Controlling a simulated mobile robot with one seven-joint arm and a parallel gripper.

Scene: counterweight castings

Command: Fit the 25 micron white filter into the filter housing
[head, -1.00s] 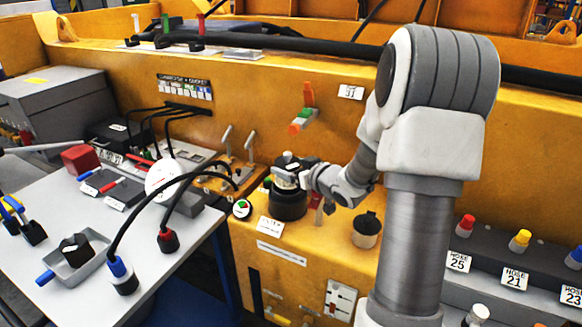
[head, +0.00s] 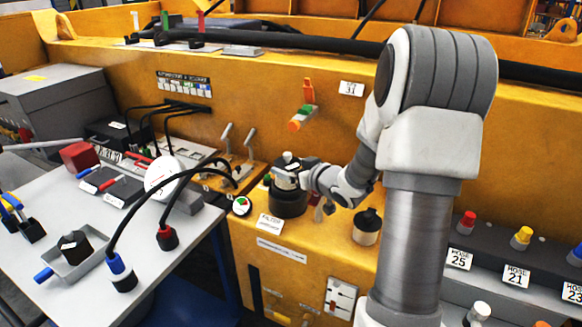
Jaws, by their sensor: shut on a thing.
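My gripper (head: 287,176) is shut on a white filter with a black top (head: 288,160), in the middle of the head view. The filter is upright over the black round filter housing (head: 288,203) on the orange ledge. The fingers hide part of the filter's side. I cannot tell whether its lower end is inside the housing or just above it. Its micron marking cannot be read. A card reading FILTER (head: 270,222) lies in front of the housing.
An orange-handled valve (head: 303,112) sticks out above. A grey table (head: 60,215) with cables and a tray is at left. Hose fittings (head: 521,240) stand at right.

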